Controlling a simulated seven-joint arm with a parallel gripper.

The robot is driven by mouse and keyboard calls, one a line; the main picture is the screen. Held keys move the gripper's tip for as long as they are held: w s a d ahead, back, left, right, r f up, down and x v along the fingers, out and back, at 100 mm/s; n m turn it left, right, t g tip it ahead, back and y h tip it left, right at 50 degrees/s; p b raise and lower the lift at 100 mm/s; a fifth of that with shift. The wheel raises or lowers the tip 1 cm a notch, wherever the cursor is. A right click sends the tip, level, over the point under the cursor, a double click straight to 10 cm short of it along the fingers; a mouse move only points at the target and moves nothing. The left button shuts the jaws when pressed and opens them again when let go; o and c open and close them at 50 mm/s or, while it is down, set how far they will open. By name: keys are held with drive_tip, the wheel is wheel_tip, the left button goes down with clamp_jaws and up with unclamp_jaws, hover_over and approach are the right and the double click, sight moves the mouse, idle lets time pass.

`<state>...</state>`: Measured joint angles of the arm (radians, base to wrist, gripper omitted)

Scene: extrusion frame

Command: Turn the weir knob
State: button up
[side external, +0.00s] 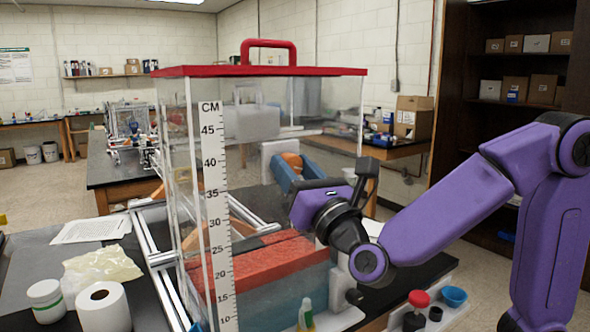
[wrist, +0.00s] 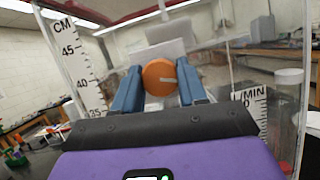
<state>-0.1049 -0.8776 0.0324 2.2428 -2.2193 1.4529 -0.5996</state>
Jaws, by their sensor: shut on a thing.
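The weir knob is a round orange knob (side external: 291,160) on a pale mount at the right side of the clear tank (side external: 190,120). My gripper (side external: 296,170) has blue fingers, one on each side of the knob. In the wrist view the fingers of my gripper (wrist: 160,72) flank the knob at its left and right edges, and are shut on it. The fingers partly hide the knob in the side view.
The tank has a red lid with a handle (side external: 268,46) and a CM scale (side external: 216,200). Red blocks (side external: 270,262) lie inside it. A paper roll (side external: 103,306) and a white jar (side external: 46,300) stand at the left. A red knob (side external: 418,299) and blue cup (side external: 453,296) sit at lower right.

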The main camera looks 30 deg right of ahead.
drive_tip(key=shift+a+m+g+h, duration=0.15)
drive_tip(key=shift+m+h, duration=0.4)
drive_tip(key=shift+m, duration=0.7)
drive_tip(key=shift+d+m+g+h, duration=0.15)
drive_tip(key=shift+m+h, duration=0.45)
drive_tip(key=shift+m, duration=0.7)
drive_tip(key=shift+a+m+g+h, duration=0.15)
drive_tip(key=shift+m+h, duration=0.4)
drive_tip(key=shift+m, duration=0.7)
drive_tip(key=o, duration=1.1)
drive_tip(key=shift+c, duration=0.2)
drive_tip(key=v, duration=1.7)
drive_tip(key=shift+s, duration=0.25)
drive_tip(key=shift+g, duration=0.25)
